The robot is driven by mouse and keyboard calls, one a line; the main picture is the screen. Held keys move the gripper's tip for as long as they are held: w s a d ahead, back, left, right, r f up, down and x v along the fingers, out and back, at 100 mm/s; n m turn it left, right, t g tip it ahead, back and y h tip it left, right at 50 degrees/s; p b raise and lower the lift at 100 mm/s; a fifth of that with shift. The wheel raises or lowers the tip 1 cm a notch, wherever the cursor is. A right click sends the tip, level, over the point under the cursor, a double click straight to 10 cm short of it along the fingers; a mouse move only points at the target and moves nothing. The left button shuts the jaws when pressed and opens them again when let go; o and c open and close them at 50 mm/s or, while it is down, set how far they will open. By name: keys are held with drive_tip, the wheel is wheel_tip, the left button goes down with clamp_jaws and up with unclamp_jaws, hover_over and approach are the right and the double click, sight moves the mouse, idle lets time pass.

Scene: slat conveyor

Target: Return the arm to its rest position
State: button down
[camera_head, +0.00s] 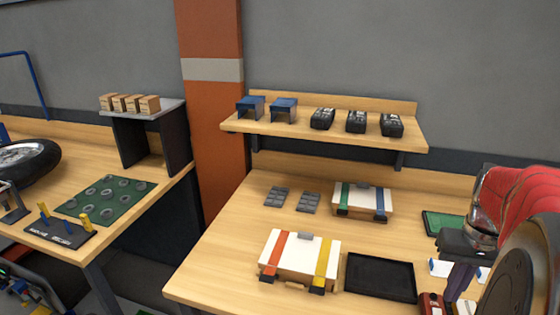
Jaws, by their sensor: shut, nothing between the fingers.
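My arm enters from the right edge, with a red link and a large dark round joint close to the camera. My gripper (459,283) hangs below a dark wrist block, over the right part of the wooden bench (225,270). Its fingers point down and look shut, holding nothing. The fingertips are partly lost among the objects around them. A white and blue item and a red item (432,304) show beside it; I cannot tell whether it touches them.
Left of my gripper lie a black tray (381,277) and a white case with red and yellow straps (300,258). Behind are another white case (363,200), grey pads and a green board (442,223). A loaded shelf (295,128) overhangs the back. A second bench stands left.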

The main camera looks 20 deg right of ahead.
drive_tip(key=shift+w+a+f+m, duration=0.1)
drive_tip(key=shift+a+f+m, duration=0.6)
drive_tip(key=shift+a, duration=0.25)
drive_tip(key=a+r+n+t, duration=0.1)
drive_tip(key=a+n+t, duration=0.1)
drive_tip(key=a, duration=0.7)
drive_tip(key=w+a+r+n+t, duration=0.1)
drive_tip(key=a+r+n, duration=0.1)
drive_tip(key=a, duration=0.8)
drive_tip(key=w+a+r+n+t, duration=0.1)
drive_tip(key=a+r+n+t, duration=0.1)
drive_tip(key=a, duration=0.7)
drive_tip(key=shift+w+a+r+n+t, duration=0.25)
drive_tip(key=shift+a+n+t, duration=0.1)
drive_tip(key=shift+n, duration=0.45)
drive_tip(key=shift+d, duration=0.15)
